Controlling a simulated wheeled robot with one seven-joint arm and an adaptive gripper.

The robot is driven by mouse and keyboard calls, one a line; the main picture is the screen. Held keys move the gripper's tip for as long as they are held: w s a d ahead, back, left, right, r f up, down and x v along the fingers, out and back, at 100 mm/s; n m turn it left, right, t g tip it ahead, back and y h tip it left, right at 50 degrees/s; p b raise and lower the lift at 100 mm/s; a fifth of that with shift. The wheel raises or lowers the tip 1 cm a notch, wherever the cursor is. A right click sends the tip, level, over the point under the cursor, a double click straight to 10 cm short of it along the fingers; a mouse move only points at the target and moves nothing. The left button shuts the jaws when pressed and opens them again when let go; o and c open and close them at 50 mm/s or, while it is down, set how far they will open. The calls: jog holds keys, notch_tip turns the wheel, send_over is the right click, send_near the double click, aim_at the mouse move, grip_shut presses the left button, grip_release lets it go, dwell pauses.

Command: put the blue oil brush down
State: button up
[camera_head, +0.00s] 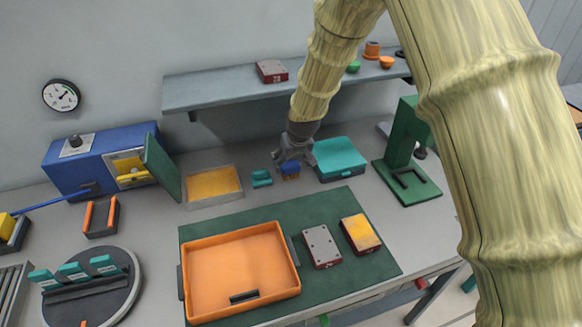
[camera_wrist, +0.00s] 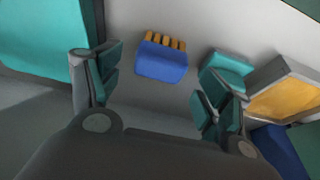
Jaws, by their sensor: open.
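The blue oil brush (camera_head: 290,169) stands on the grey bench between a teal brush-like block (camera_head: 261,178) and a teal box (camera_head: 340,158). In the wrist view the blue oil brush (camera_wrist: 162,60) shows a blue body with a row of orange bristles or tips along one edge. My gripper (camera_head: 289,158) is right above and behind it in the head view. In the wrist view my gripper (camera_wrist: 160,90) has its teal-padded fingers wide apart, one on each side of the brush, touching neither side. It holds nothing.
An orange-filled tray (camera_head: 188,203) stands left of the teal block. A green mat (camera_head: 345,202) with an orange tray (camera_head: 292,240) lies in front. A shelf (camera_head: 215,92) hangs behind, and a green stand (camera_head: 400,160) rises at the right.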

jog(key=a+b+v, duration=0.1)
jog(key=b+v, duration=0.1)
jog(key=v, duration=0.5)
jog(key=shift+d+r, duration=0.4)
jog(key=shift+d, duration=0.15)
jog(key=shift+s, duration=0.15)
